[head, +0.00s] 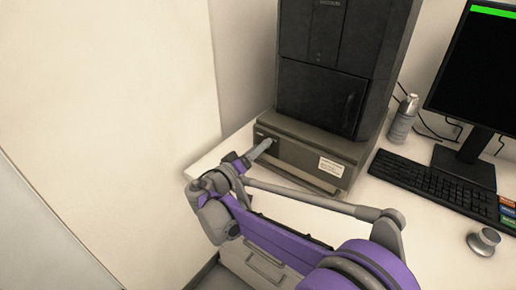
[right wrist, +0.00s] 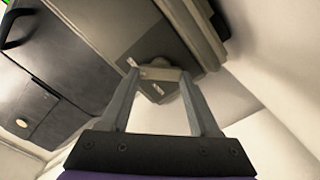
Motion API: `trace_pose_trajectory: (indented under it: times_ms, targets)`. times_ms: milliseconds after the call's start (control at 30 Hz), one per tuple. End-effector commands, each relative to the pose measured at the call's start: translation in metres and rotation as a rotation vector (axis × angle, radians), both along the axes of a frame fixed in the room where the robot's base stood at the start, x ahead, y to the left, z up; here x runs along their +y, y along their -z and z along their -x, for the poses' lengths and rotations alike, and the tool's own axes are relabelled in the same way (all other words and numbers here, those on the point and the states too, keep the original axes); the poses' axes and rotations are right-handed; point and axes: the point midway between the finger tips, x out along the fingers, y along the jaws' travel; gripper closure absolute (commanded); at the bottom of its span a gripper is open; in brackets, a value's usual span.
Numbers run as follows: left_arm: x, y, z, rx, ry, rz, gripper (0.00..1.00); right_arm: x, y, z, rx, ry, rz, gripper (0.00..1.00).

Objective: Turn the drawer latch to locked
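The drawer unit (head: 300,152) is a grey-brown box with a wide handle and a white label, under a black cabinet. My right gripper (head: 266,145) reaches the left part of its front and hides most of the latch area. In the right wrist view, my right gripper (right wrist: 160,80) has its two fingers spread apart. A small light latch-like bar (right wrist: 160,73) on a dark plate (right wrist: 156,92) shows between the fingertips. I cannot tell whether the fingers touch it, nor which setting it is at. My left gripper is not in view.
The black cabinet (head: 330,90) stands on the drawer unit. A wall is close on the left.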

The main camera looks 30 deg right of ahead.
Motion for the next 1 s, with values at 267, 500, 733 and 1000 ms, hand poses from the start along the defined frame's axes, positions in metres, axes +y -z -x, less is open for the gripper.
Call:
trace_pose_trajectory:
  times_ms: [267,500,733,1000]
  targets:
    - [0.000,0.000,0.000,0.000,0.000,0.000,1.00,0.000,0.000,0.000,0.000,0.000,0.000,0.92]
    - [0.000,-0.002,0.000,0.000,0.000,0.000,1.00,0.000,0.000,0.000,0.018,0.000,0.007,0.93]
    - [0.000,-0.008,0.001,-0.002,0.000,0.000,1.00,0.000,0.000,0.000,0.109,0.000,0.045,0.93]
    - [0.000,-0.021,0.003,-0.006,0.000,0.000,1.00,0.001,0.000,-0.001,0.318,0.001,0.131,0.93]
